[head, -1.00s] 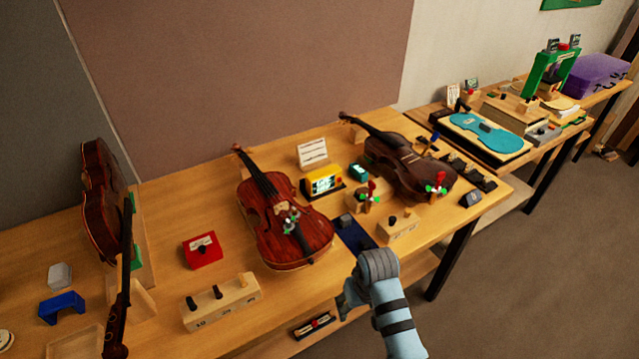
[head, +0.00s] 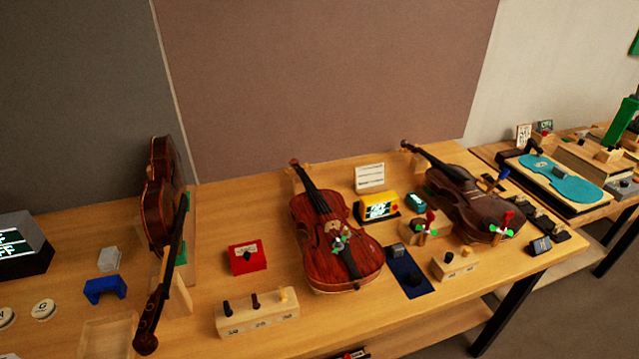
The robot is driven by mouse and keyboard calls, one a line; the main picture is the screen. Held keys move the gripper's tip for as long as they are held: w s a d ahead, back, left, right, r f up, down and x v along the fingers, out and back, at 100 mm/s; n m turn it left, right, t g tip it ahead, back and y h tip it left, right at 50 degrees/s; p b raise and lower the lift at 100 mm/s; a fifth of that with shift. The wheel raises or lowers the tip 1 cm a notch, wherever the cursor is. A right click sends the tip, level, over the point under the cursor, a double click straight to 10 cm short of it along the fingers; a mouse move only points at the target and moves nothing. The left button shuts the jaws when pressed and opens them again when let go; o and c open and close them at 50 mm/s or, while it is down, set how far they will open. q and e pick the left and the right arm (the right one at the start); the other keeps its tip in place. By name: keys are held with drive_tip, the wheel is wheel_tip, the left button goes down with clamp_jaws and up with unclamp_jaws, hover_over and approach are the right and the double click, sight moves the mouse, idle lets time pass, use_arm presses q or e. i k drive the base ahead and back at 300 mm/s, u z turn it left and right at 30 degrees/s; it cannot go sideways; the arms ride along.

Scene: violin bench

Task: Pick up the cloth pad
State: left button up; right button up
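No thing in view is plainly marked as the cloth pad. A small light grey pad-like block (head: 110,259) sits on the bench at the left, just behind a blue bracket (head: 105,290). A dark blue flat mat (head: 404,266) lies right of the middle violin, with a small grey block (head: 399,251) and a dark piece on it. I cannot tell which of these is cloth. Neither of my grippers is in view.
A violin (head: 334,240) lies mid-bench, a darker one (head: 463,205) lies right, and another (head: 162,195) stands upright at left. A wooden peg block (head: 257,313) and red box (head: 246,257) sit between. Bench (head: 230,210) behind the red box is clear.

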sight(109, 260)
drive_tip(key=u, duration=1.35)
drive_tip(key=k, duration=0.1)
drive_tip(key=u, duration=0.1)
